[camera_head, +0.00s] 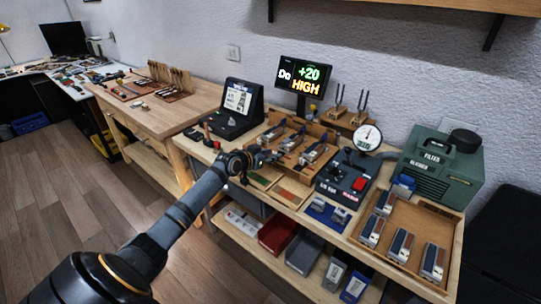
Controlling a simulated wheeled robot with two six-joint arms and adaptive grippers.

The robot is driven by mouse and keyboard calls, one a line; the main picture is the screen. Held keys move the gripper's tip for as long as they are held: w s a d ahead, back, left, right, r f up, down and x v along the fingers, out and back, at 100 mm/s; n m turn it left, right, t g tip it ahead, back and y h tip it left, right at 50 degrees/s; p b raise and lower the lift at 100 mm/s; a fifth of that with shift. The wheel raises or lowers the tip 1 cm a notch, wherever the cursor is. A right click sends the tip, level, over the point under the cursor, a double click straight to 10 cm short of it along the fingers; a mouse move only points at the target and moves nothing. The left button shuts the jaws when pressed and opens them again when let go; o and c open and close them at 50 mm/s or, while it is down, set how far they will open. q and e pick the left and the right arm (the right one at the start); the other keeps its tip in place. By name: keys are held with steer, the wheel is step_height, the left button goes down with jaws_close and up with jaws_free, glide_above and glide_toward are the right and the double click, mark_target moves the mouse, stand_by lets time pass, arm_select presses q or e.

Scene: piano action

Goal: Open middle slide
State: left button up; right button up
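A wooden tray (332,137) on the workbench holds several small grey-and-brown blocks with metal parts, set side by side. The middle block (293,141) lies between two others; I cannot tell which part of it is a slide or whether it is open. My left arm reaches in from the lower left, and my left gripper (272,157) is at the tray's front left edge, close to the blocks. It is dark and small here, so its finger gap and any contact are unclear. My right gripper is not in view.
A control box with a dial gauge (346,178) is to the right. Further right are a second tray (405,272) of blocks and a green machine (440,167).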

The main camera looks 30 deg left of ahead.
arm_select(q)
steer(key=v, duration=0.7)
steer(key=shift+s, duration=0.25)
steer(key=shift+r, duration=0.15)
